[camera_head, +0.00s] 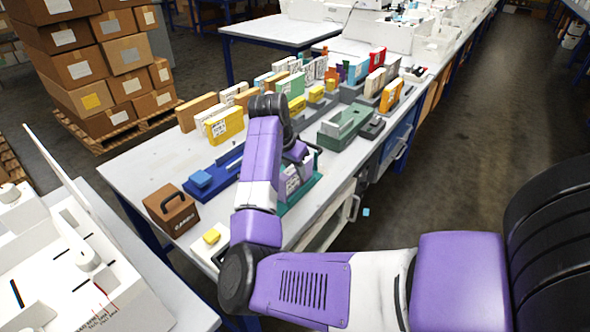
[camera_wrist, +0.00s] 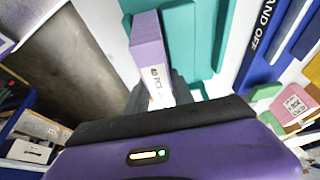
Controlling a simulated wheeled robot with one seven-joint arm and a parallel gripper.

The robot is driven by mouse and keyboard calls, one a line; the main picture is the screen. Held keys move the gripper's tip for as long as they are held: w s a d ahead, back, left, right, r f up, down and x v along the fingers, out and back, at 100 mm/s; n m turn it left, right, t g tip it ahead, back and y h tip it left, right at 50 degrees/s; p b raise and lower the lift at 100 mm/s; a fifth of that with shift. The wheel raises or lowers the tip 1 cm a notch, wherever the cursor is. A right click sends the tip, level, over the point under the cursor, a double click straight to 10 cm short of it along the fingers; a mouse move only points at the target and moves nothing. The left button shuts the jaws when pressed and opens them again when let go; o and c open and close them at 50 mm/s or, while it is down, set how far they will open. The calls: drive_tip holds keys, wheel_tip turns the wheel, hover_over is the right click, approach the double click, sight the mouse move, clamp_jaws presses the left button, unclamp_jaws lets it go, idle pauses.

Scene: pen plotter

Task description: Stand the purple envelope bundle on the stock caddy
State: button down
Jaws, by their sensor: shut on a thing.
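The purple envelope bundle (camera_wrist: 148,45) is a slim purple block with a white printed label, seen in the wrist view. My gripper (camera_wrist: 162,93) is shut on it, with dark fingers at its labelled end. In the head view the bundle (camera_head: 291,184) is partly hidden behind my arm, below my gripper (camera_head: 296,152). It appears upright over a teal stand (camera_head: 308,194), which also shows beside it in the wrist view (camera_wrist: 205,30). No readable name marks this stand as the stock caddy. Whether the bundle touches it is hidden.
A blue tray (camera_head: 222,176) lies left of my gripper; "HAND OFF" lettering shows on a blue strip (camera_wrist: 262,38) in the wrist view. Several coloured bundles and a green holder (camera_head: 345,127) stand farther back.

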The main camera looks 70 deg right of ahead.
drive_tip(key=shift+f, duration=0.25)
drive_tip(key=c, duration=1.1)
unclamp_jaws()
drive_tip(key=v, duration=1.2)
drive_tip(key=shift+a, duration=0.1)
